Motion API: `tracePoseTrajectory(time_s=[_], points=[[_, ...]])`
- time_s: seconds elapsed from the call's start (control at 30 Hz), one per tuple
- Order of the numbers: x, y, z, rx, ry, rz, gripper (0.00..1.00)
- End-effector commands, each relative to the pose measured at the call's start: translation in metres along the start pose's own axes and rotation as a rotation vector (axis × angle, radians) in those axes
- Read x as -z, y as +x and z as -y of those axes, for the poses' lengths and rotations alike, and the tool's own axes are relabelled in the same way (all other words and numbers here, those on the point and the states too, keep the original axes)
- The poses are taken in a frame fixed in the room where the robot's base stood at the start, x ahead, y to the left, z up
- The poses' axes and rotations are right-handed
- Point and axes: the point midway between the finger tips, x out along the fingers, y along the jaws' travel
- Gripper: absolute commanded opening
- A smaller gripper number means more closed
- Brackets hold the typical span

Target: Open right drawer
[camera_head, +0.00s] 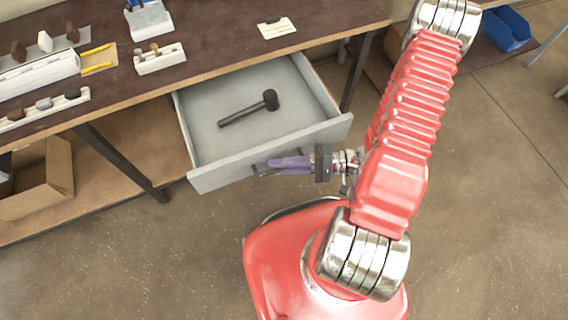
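The right drawer (215,174) is a grey drawer pulled far out from under the dark bench top. A black mallet (250,108) lies inside it. A dark handle (262,168) shows in part on the drawer's front. My gripper (262,169), with purple fingers, reaches in from the right and its tips are at the handle. The fingers hide part of the handle, and I cannot tell whether they are closed on it.
The bench top (215,40) holds several small tools in racks and a white card (276,27). An open cardboard box (45,180) stands on the lower shelf at left. A blue bin (506,30) is at the top right. The floor in front of the drawer is clear except for my base.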

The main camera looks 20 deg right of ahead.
Motion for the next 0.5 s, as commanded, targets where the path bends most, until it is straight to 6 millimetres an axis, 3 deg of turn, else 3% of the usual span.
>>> tracePoseTrajectory(time_s=[0.17,0.5], points=[[-0.0008,0.0005,0.0006,0.002,0.000,0.002,0.28],[-0.0009,-0.0010,0.0010,0.003,0.000,0.002,0.28]])
